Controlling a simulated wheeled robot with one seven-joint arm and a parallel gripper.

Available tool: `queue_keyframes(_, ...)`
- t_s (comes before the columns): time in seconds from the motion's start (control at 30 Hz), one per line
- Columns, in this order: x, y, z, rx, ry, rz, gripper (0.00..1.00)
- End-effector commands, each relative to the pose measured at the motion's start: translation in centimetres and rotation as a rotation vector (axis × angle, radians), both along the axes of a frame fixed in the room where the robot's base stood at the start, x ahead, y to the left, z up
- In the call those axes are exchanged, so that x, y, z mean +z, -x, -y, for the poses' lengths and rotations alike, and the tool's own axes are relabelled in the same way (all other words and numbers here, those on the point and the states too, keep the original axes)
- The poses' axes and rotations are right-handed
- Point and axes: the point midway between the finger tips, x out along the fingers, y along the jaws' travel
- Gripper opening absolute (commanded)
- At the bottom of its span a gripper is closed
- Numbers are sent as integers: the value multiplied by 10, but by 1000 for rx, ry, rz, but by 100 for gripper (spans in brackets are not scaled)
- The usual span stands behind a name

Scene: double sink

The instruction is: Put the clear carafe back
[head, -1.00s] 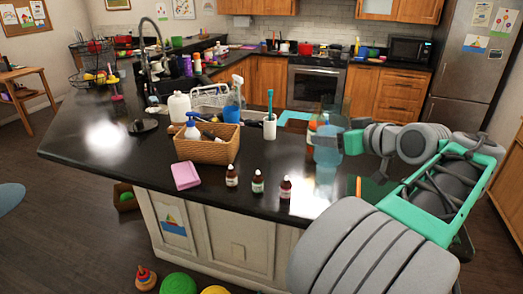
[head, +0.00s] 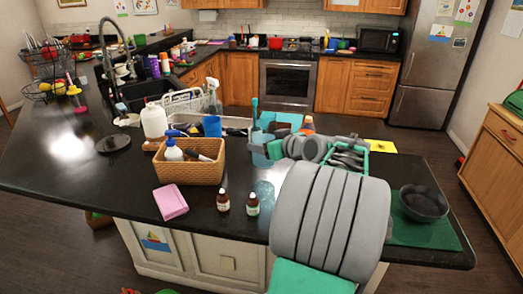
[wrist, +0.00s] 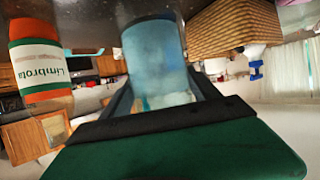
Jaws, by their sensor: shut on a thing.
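The clear carafe, pale blue and see-through, fills the upper middle of the wrist view (wrist: 158,55). My gripper (wrist: 160,98) is shut on it, with one dark finger on each side. In the head view the carafe (head: 259,157) is a faint bluish shape over the island counter, right of the wicker basket. My arm partly hides my gripper (head: 274,150) there. I cannot tell whether the carafe's base touches the counter. A bluish patch shows on the glossy counter below it.
The wicker basket (head: 190,172) stands left of the carafe. Small brown bottles (head: 253,204) stand near the front edge. An orange-capped bottle (wrist: 40,65) is close by in the wrist view. A dark bowl (head: 424,203) sits on a green mat (head: 425,235) at right.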

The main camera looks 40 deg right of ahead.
Motion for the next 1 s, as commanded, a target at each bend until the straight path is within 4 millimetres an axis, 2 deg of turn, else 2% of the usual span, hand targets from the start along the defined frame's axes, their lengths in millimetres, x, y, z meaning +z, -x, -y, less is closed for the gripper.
queue_keyframes(0.2,-18,-19,-2,3,2,3,0)
queue_keyframes(0.4,-46,-19,-1,1,3,4,0)
queue_keyframes(0.77,-53,-19,-1,1,6,5,0)
queue_keyframes(0.8,-54,-19,-1,1,3,2,74)
queue_keyframes(1.0,-53,-19,-1,2,2,2,90)
